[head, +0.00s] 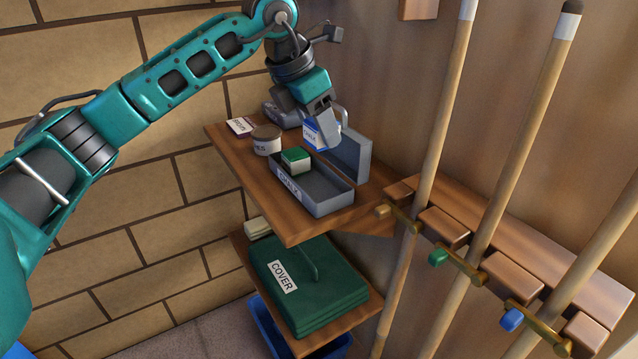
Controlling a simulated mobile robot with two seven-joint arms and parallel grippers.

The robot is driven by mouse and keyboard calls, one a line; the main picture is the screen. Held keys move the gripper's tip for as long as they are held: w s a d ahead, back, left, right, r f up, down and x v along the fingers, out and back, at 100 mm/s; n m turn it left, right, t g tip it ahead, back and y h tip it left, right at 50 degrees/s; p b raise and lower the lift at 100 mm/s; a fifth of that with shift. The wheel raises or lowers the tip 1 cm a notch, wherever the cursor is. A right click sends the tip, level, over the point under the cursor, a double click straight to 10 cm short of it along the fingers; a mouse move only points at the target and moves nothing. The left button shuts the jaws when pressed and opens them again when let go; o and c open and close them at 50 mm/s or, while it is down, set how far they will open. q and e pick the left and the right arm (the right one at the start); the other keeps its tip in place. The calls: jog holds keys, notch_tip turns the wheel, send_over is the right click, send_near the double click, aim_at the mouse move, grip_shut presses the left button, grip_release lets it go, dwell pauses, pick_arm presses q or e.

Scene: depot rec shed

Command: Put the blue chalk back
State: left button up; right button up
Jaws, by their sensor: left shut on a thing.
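The blue chalk (311,134) is a small cube with a white "CHALK" label. My left gripper (322,130) is shut on it and holds it over the upper shelf, above the back part of the open chalk box. The chalk box (321,208) is a grey tray with a "CHALK" label on its front and a raised lid (351,154) at its right. A green chalk cube (296,160) sits in the box's left end. The rest of the box floor looks empty. My right gripper is not in the view.
A round labelled tub (266,140) and a small card box (241,126) stand left of the chalk box on the shelf (290,231). A folded green cover (320,279) lies below. Cues (446,105) stand in a wall rack (520,255) at right.

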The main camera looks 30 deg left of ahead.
pick_arm(q)
notch_tip(320, 180, down, 6)
jog(key=shift+r, duration=0.2)
notch_tip(320, 180, down, 4)
jog(key=shift+f+b, duration=0.2)
jog(key=shift+b, duration=0.2)
jog(key=shift+f, duration=0.3)
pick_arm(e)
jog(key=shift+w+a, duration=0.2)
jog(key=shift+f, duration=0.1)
pick_arm(q)
jog(key=shift+f, duration=0.2)
jog(key=o, duration=0.7)
jog(key=shift+c, duration=0.2)
jog(key=shift+r, duration=0.15)
